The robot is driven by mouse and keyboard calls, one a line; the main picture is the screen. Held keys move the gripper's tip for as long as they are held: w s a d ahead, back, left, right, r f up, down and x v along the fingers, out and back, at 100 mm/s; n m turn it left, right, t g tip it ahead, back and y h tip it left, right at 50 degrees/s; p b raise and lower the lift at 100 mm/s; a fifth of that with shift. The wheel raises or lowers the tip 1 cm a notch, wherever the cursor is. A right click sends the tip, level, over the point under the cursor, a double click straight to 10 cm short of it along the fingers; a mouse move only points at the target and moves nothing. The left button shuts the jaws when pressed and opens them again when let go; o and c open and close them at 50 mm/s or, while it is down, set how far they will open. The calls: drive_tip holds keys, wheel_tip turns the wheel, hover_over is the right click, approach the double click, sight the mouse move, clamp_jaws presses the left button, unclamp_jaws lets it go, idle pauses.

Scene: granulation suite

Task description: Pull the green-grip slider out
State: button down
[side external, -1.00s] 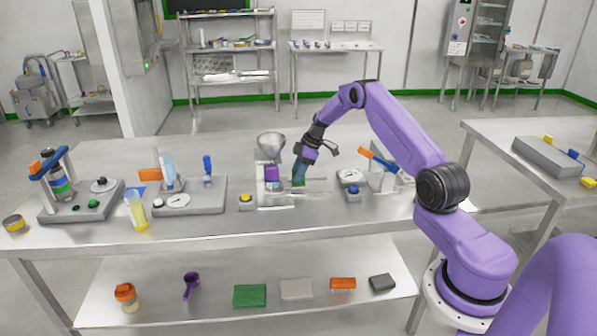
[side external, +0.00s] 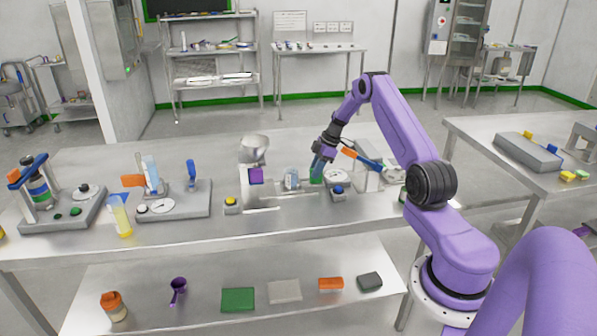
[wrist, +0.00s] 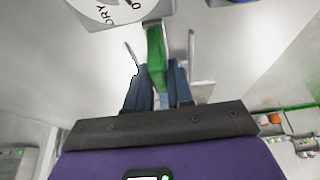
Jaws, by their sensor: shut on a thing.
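The green grip (side external: 316,177) of the slider is between the fingers of my gripper (side external: 319,168), which is shut on it. In the wrist view, the green grip (wrist: 156,48) stands out between the two blue-grey fingers (wrist: 157,82). A grey block (side external: 291,180), apparently part of the slider, lies left of the grip, on the pale rails of the hopper station. The fingers partly hide the grip in the side view.
A round dial (side external: 337,176) and a blue button (side external: 338,190) lie close right of my gripper. An orange-ended blue lever (side external: 362,160) leans just beyond. A yellow button (side external: 231,202) sits left of the station.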

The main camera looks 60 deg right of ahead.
drive_tip(key=shift+s+d, duration=0.35)
drive_tip(key=c, duration=1.1)
unclamp_jaws()
drive_tip(key=shift+d, duration=0.1)
drive_tip(key=shift+r, duration=0.5)
drive_tip(key=v, duration=1.6)
drive_tip(key=shift+s+d+r, duration=0.1)
drive_tip(key=shift+s+r, duration=0.05)
